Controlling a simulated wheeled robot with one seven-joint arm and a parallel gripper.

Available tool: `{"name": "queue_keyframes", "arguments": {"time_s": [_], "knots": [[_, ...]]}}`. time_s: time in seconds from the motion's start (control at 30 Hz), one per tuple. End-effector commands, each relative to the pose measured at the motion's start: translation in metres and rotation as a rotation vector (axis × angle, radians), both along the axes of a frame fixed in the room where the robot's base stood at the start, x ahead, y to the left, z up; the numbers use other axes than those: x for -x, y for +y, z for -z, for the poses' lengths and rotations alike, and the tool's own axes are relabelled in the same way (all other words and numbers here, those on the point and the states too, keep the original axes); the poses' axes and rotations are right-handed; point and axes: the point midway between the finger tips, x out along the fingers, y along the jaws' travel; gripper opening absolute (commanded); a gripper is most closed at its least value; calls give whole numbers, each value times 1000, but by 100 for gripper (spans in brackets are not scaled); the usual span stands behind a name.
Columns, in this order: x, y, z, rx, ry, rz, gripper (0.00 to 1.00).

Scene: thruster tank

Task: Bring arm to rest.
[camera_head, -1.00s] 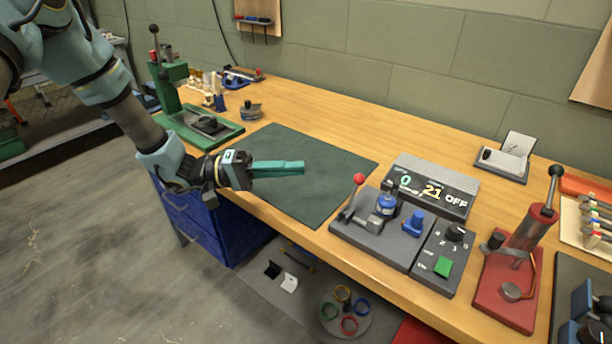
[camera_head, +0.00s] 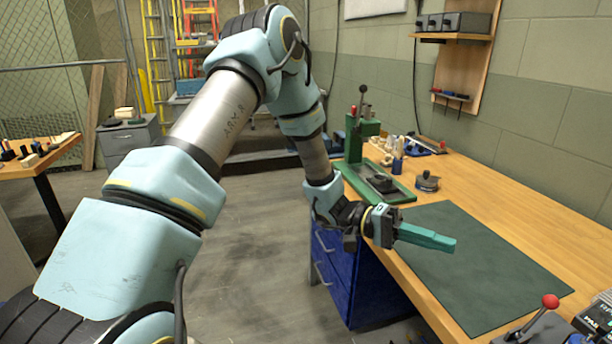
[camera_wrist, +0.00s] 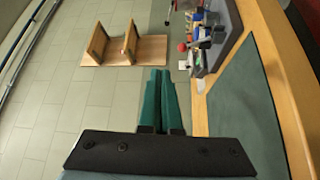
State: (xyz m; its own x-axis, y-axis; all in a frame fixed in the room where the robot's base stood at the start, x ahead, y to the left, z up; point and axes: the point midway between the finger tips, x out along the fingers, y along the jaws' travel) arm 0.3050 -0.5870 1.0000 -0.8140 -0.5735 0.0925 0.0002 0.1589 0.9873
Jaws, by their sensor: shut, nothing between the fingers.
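My gripper (camera_head: 452,244) is shut and empty, its teal fingers pressed together and pointing right in the head view. It hangs above the near left part of the dark green mat on the workbench. In the wrist view my gripper (camera_wrist: 162,75) also shows with its two fingers together and nothing between them. My arm reaches from the lower left up over an elbow and down to the bench.
The wooden workbench (camera_head: 497,213) carries a green mat (camera_head: 480,275), a green lever press (camera_head: 375,185) and a small round grey part (camera_head: 427,182). A red-knobbed lever (camera_head: 550,301) stands at the lower right. Blue drawers (camera_head: 340,275) are under the bench. Open floor lies to the left.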

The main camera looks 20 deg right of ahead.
Motion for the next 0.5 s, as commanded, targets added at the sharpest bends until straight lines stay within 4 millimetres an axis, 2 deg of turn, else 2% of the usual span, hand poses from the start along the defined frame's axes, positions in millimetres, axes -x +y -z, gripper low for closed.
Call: {"name": "queue_keyframes", "arguments": {"time_s": [0.07, 0.17, 0.27, 0.33, 0.43, 0.5], "knots": [[-4, -1, 0, 1, -18, -20, 0], [-26, -9, 2, 6, -116, -136, 0], [-77, -15, 6, -8, -322, -356, 0], [-125, -9, 9, -51, -500, -527, 0], [-193, 21, 13, -159, -737, -733, 0], [-232, 52, 14, -263, -880, -845, 0]]}}
